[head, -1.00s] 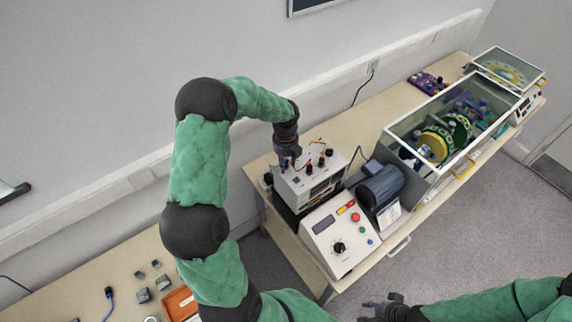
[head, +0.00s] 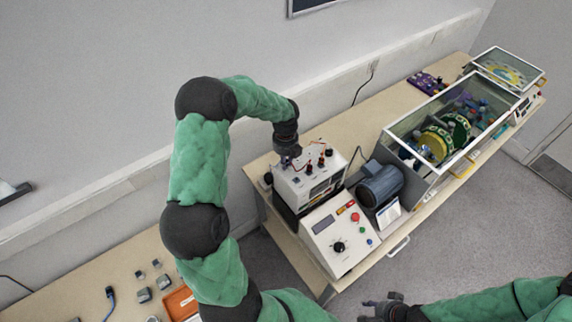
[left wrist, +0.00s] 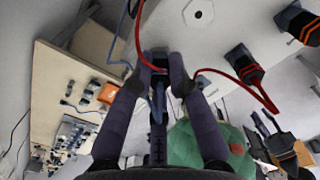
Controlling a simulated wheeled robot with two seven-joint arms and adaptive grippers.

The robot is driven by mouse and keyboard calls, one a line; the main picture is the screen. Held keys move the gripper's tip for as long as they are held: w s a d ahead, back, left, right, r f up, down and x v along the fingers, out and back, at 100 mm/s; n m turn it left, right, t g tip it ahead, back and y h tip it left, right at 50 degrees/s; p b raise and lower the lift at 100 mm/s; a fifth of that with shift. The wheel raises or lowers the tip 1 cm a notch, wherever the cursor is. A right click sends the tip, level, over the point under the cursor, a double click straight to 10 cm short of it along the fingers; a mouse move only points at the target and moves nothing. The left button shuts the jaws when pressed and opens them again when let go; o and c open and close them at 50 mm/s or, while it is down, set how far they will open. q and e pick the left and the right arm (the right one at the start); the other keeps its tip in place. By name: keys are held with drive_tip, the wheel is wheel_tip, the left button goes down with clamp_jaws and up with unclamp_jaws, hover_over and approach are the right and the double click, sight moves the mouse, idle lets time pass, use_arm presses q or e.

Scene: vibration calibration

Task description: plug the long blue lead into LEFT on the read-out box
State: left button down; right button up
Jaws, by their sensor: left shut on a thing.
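The read-out box (head: 325,178) is the white-topped instrument at the near end of the bench, with dark posts and red leads on top. My left gripper (head: 287,158) is low over its left part. In the left wrist view my left gripper (left wrist: 160,66) is shut on a dark blue plug (left wrist: 158,100) of the blue lead (left wrist: 121,40), close against the pale box face. The fingers hide the plug's tip, so I cannot tell how far it is in. My right gripper (head: 381,307) is at the bottom, away from the box; its jaws are unclear.
A control box (head: 340,235) with a dial and buttons stands in front of the read-out box. A motor (head: 380,185) and a glass-covered case (head: 450,125) stand to the right. A red plug (left wrist: 242,64) is beside my left fingers. A side table (head: 90,270) holds small parts.

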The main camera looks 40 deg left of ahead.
use_arm(q)
drive_tip(key=shift+r+p, duration=1.35)
drive_tip(key=shift+r, duration=0.4)
drive_tip(key=shift+d, duration=0.15)
drive_tip(key=shift+s+d+r, duration=0.15)
drive_tip(key=shift+s+d, duration=0.05)
drive_tip(key=shift+d, duration=0.35)
drive_tip(key=d, duration=0.1)
drive_tip(key=s+d, duration=0.1)
drive_tip(key=d, duration=0.1)
drive_tip(key=d+r, duration=0.1)
drive_tip(key=shift+s+d+p, duration=0.2)
drive_tip(key=shift+d+p, duration=0.2)
drive_tip(key=shift+s+d+f+b, duration=0.1)
drive_tip(key=shift+f+b, duration=0.45)
drive_tip(key=shift+f, duration=0.3)
drive_tip(key=shift+f+b, duration=0.4)
drive_tip(key=shift+f, duration=0.35)
